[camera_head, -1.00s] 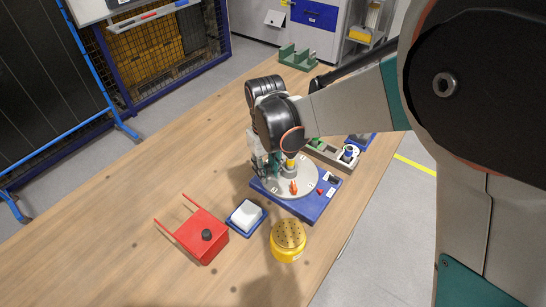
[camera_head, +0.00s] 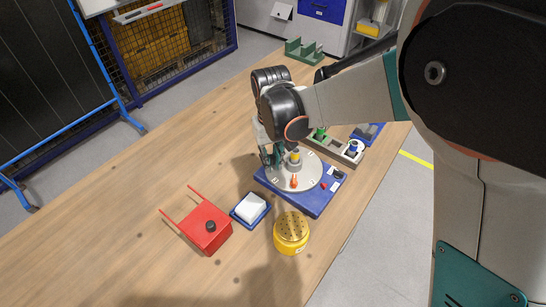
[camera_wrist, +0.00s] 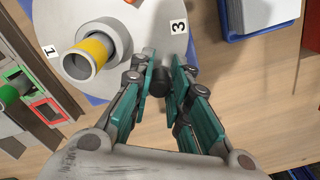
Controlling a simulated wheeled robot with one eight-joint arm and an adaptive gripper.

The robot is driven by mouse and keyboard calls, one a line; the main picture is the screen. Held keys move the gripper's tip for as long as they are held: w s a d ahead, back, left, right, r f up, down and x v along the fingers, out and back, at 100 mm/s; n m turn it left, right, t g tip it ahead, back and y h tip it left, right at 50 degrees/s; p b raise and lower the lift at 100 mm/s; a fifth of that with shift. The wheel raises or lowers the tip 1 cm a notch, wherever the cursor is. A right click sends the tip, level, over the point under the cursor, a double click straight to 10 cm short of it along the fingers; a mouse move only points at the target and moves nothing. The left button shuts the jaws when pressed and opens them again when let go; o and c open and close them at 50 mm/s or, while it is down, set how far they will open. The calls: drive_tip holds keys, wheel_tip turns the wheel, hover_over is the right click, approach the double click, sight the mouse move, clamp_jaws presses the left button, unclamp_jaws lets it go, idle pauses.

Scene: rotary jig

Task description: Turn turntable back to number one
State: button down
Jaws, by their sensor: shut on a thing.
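The turntable (camera_head: 312,174) is a pale grey disc on a blue base (camera_head: 312,203). In the wrist view, the disc (camera_wrist: 128,22) carries a label "1" (camera_wrist: 51,51) at the left and a label "3" (camera_wrist: 178,27) at the right. A hub with a yellow band (camera_wrist: 92,52) stands at its middle. My gripper (camera_head: 268,158) is at the disc's left edge in the head view. In the wrist view, my gripper (camera_wrist: 160,72) has its teal fingers shut on a dark peg (camera_wrist: 157,86) at the rim, near the "3". An orange pointer-like piece (camera_head: 294,182) is on the disc's near side.
A blue tray with a white block (camera_head: 250,207), a yellow perforated can (camera_head: 291,233) and a red box with two rods (camera_head: 206,229) stand nearby. A grey rack with green and blue parts (camera_head: 340,147) is behind. The table's left side is clear.

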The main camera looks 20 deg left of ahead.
drive_tip(key=shift+w+a+m+p, duration=0.15)
drive_tip(key=shift+w+m, duration=0.45)
drive_tip(key=shift+m, duration=0.5)
drive_tip(key=shift+w+a+m+p, duration=0.15)
drive_tip(key=shift+w+m, duration=0.45)
drive_tip(key=shift+m, duration=0.5)
drive_tip(key=shift+w+d+m, duration=0.15)
drive_tip(key=shift+w+m, duration=0.45)
drive_tip(key=shift+m, duration=0.5)
drive_tip(key=shift+w+d+m, duration=0.15)
drive_tip(key=shift+w+m, duration=0.45)
drive_tip(key=shift+m, duration=0.5)
drive_tip(key=shift+w+d+m+p, duration=0.3)
drive_tip(key=shift+w+m, duration=0.15)
drive_tip(key=shift+m, duration=0.5)
drive_tip(key=shift+w+d+m+p, duration=0.15)
drive_tip(key=shift+w+d+m, duration=0.25)
drive_tip(key=shift+m, duration=0.55)
drive_tip(key=shift+w+d+m, duration=0.3)
drive_tip(key=shift+w+m, duration=0.05)
drive_tip(key=shift+m, duration=0.45)
drive_tip(key=shift+w+d+m, duration=0.25)
drive_tip(key=shift+w+m, duration=0.05)
drive_tip(key=shift+m, duration=0.5)
drive_tip(key=shift+d, duration=0.1)
drive_tip(key=c, duration=1.8)
unclamp_jaws()
drive_tip(key=shift+r, duration=0.1)
